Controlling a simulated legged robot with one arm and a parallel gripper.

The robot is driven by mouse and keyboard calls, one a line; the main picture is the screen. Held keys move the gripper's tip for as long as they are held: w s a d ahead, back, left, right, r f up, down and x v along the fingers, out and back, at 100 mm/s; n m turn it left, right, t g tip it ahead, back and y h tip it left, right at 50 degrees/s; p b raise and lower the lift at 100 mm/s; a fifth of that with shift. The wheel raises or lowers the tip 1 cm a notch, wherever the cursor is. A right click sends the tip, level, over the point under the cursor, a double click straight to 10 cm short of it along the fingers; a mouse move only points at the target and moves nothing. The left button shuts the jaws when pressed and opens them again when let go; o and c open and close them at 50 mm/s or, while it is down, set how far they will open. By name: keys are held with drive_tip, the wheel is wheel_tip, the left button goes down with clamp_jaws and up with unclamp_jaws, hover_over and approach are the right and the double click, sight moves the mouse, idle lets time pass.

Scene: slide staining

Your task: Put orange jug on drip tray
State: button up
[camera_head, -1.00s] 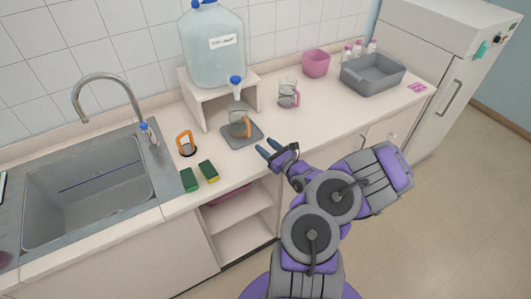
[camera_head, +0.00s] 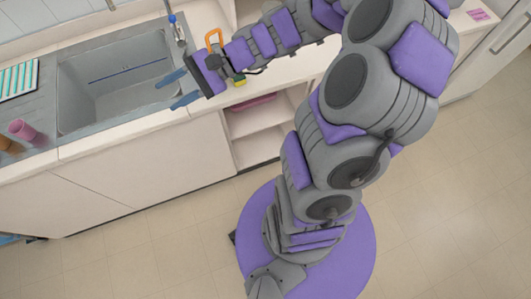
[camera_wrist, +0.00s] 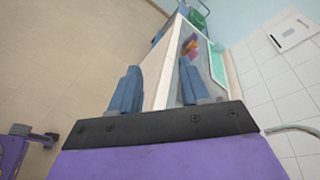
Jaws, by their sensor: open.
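My gripper (camera_head: 165,95) is open and empty, above the sink's right end in the head view. Its two blue fingers also show in the wrist view (camera_wrist: 159,66), apart with nothing between them. The drip tray and the clear jug with an orange handle, which stood on it under the dispenser tap a second ago, are out of the head view now. An orange-brown vessel (camera_head: 10,147) is cut off at the left edge, beside a pink cup (camera_head: 24,131). I cannot tell whether this vessel is a jug.
The metal sink (camera_head: 120,85) lies left of my gripper. A rack with teal stripes (camera_head: 18,79) is at the far left. An orange-framed item (camera_head: 214,40) and a sponge (camera_head: 239,80) are close to my wrist. An open shelf (camera_head: 265,125) is below the counter.

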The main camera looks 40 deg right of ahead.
drive_tip(key=s+a+f+n+g+h, duration=0.2)
drive_tip(key=s+n+g+h, duration=0.5)
drive_tip(key=s, duration=0.9)
drive_tip(key=s+d+n+t+h, duration=0.2)
drive_tip(key=s+d+n+h, duration=0.2)
drive_tip(key=s+d+h, duration=0.3)
drive_tip(key=d, duration=0.3)
drive_tip(key=shift+s+r+h, duration=0.15)
drive_tip(key=shift+s+h, duration=0.25)
drive_tip(key=shift+o, duration=0.4)
drive_tip(key=shift+a, duration=0.2)
